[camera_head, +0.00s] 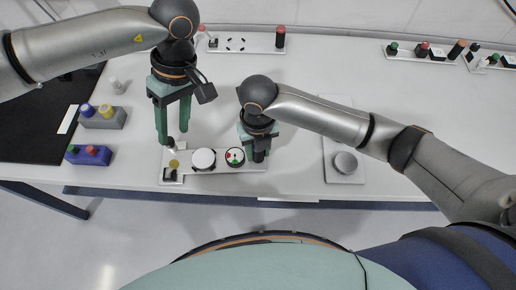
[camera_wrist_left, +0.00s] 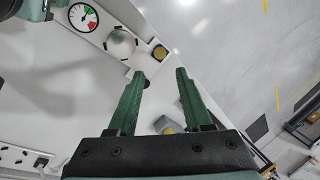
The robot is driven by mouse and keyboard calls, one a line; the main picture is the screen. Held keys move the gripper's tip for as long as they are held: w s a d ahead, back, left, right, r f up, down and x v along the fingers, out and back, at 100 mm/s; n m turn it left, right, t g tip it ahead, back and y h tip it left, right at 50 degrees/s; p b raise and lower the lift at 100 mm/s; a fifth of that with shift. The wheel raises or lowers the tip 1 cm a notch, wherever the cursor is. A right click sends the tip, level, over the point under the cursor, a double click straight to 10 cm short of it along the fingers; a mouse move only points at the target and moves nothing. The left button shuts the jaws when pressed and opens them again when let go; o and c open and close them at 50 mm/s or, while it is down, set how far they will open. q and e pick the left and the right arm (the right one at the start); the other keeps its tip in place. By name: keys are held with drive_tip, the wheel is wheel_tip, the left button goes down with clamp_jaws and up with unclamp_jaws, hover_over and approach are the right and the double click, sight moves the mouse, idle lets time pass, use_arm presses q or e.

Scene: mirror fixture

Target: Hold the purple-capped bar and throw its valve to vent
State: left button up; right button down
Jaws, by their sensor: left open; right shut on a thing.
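A light bar plate (camera_head: 215,171) lies near the table's front edge. It carries a white disc (camera_head: 203,159), a dial gauge (camera_head: 235,157) with a red and green face, and a yellow knob (camera_head: 174,163) near a black part at its left end. My right gripper (camera_head: 259,156) is shut on a dark upright post at the plate's right end; no purple cap shows there. My left gripper (camera_head: 172,138) is open, fingers down above the left end. The left wrist view shows the gauge (camera_wrist_left: 83,17), the white disc (camera_wrist_left: 121,43) and a yellow-topped part (camera_wrist_left: 160,53) beyond the empty fingertips.
Left are a grey block (camera_head: 103,121) with blue and yellow caps and a blue block (camera_head: 90,159) with blue and red caps. A plate (camera_head: 255,47) with a red-topped post stands behind. A plate with a grey knob (camera_head: 345,162) lies right.

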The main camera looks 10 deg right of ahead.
use_arm(q)
drive_tip(key=shift+c, duration=0.3)
drive_tip(key=c, duration=0.5)
drive_tip(key=shift+s+n, duration=0.1)
drive_tip(key=shift+n, duration=0.4)
clamp_jaws()
drive_tip(key=s+m+h, duration=0.1)
drive_tip(key=m, duration=1)
drive_tip(key=s+d+m+h, duration=0.1)
drive_tip(key=m, duration=1.1)
drive_tip(key=s+d+m, duration=0.1)
drive_tip(key=s+m, duration=0.1)
drive_tip(key=m, duration=0.9)
drive_tip(key=shift+f+m+h, duration=0.3)
drive_tip(key=shift+m+h, duration=0.1)
